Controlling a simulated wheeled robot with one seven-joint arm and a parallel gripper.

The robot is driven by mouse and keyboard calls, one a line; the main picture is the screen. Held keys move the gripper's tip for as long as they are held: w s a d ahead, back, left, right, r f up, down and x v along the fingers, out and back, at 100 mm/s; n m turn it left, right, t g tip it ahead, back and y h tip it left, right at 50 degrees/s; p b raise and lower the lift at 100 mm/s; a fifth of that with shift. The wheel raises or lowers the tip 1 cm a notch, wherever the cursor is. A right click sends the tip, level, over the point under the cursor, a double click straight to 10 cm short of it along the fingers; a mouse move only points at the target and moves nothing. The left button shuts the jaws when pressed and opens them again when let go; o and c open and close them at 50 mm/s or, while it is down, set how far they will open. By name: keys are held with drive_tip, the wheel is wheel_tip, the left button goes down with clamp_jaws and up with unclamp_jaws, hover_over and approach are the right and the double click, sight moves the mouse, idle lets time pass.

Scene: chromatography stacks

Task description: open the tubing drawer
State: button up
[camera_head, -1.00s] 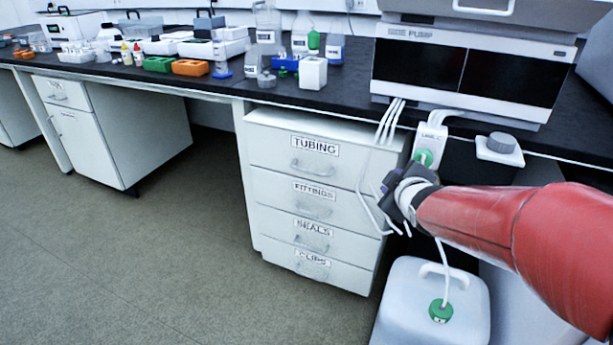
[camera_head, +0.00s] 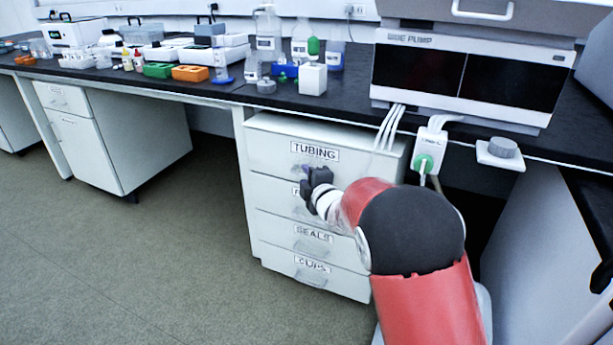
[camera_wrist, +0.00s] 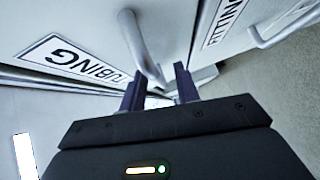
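The tubing drawer (camera_head: 268,150) is the top drawer of a white four-drawer cabinet and looks shut. Its label reads TUBING. My gripper (camera_head: 308,174) is in front of it, just below the label, and mostly hides its handle. In the wrist view, the silvery bar handle (camera_wrist: 139,44) on the tubing drawer front (camera_wrist: 95,18) runs down toward the space between my fingertips (camera_wrist: 160,76). The two dark fingers are apart, with the near part of the handle at the gap between them. Contact cannot be told.
The fittings drawer (camera_head: 265,190), seals drawer (camera_head: 272,225) and clips drawer (camera_head: 280,260) lie below. The black bench top (camera_head: 225,92) overhangs the cabinet. White tubes (camera_head: 390,125) hang near its right side. Open floor (camera_head: 150,260) lies to the left.

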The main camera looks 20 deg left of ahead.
drive_tip(key=shift+w+a, duration=0.2)
drive_tip(key=shift+w, duration=0.05)
clamp_jaws()
